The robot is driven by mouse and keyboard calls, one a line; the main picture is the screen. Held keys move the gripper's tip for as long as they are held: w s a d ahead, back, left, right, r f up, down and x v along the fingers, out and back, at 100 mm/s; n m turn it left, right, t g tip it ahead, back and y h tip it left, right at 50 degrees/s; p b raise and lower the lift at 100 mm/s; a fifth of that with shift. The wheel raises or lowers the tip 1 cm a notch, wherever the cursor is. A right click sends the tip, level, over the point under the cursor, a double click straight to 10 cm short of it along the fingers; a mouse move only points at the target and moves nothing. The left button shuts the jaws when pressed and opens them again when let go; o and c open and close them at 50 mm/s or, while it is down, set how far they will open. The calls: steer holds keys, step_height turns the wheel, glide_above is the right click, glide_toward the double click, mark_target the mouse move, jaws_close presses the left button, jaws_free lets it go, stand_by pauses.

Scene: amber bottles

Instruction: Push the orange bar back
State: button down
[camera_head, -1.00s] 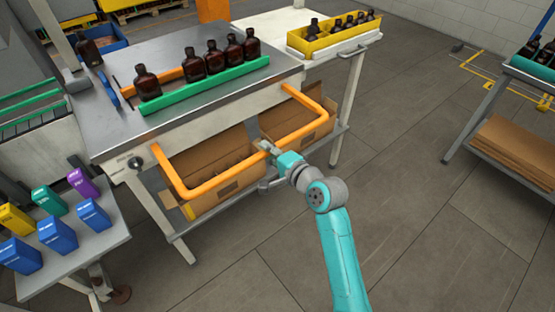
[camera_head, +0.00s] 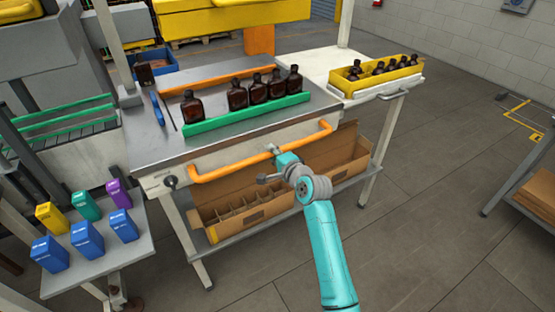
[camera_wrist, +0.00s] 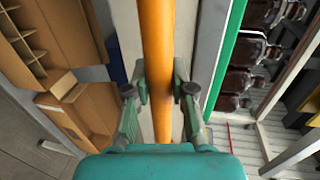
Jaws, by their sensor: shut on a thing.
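The orange bar (camera_head: 232,163) runs along the front of the metal workbench, with bent ends close to the bench front. My gripper (camera_head: 279,154) is on the middle of the bar in the head view. In the wrist view the orange bar (camera_wrist: 157,70) runs between the two fingers of my gripper (camera_wrist: 161,90), which are shut on it from both sides. In the head view part of the bar is hidden behind my gripper.
Several amber bottles (camera_head: 238,96) stand in a row behind a green rail (camera_head: 247,120) on the bench. Open cardboard boxes (camera_head: 330,158) sit on the shelf below. A side table (camera_head: 120,262) with coloured boxes is at left. Floor (camera_head: 420,200) to the right is clear.

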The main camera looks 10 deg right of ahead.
steer(key=shift+w+a, duration=0.1)
steer(key=shift+w, duration=0.3)
steer(key=c, duration=1)
jaws_free()
steer(key=shift+w, duration=0.1)
steer(key=v, duration=1.2)
